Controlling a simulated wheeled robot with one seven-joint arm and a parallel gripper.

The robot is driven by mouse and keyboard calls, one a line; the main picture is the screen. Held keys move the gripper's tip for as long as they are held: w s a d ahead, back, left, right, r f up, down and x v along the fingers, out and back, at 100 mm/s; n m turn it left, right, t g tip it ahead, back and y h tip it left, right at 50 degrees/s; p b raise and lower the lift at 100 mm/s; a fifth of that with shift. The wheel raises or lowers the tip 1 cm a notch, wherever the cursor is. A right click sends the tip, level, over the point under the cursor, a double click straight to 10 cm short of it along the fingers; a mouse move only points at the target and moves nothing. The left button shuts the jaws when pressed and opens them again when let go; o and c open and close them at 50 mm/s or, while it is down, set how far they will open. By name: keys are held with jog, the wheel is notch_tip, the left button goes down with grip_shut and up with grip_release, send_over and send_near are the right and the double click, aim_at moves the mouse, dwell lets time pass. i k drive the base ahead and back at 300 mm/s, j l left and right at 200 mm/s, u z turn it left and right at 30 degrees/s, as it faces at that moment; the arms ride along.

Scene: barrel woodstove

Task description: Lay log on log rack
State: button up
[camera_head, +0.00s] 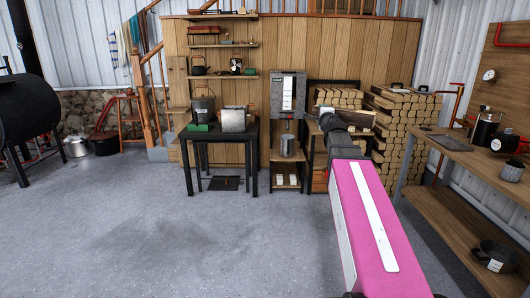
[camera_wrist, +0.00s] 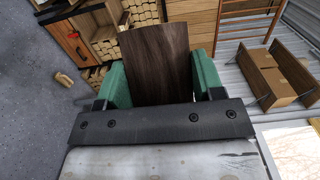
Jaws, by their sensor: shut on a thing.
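My gripper (camera_wrist: 161,66) is shut on a dark brown log (camera_wrist: 156,45), with a green finger on each side of it in the wrist view. In the head view my gripper (camera_head: 333,122) is at the end of my pink arm, in front of the log rack. The held log (camera_head: 358,117) shows partly beyond it, close to the rack. The black-framed log rack (camera_head: 311,150) holds a layer of pale split logs (camera_head: 338,97) on top. My arm hides much of its lower part. I cannot tell whether the held log touches the rack.
A tall stack of cut logs (camera_head: 400,125) stands just right of the rack. A small shelf unit (camera_head: 287,166) stands left of it, then a black table (camera_head: 225,139). A wooden workbench (camera_head: 455,165) lines the right side.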

aim_at(315, 128)
jog(key=i+u, duration=0.15)
jog(key=i, duration=1.3)
jog(key=i+j+z, duration=0.1)
jog(key=i+z, duration=0.15)
jog(key=i, duration=0.3)
jog(key=i+j+z, duration=0.3)
jog(key=i, duration=0.2)
jog(key=i+j+z, duration=0.25)
jog(key=i, duration=0.3)
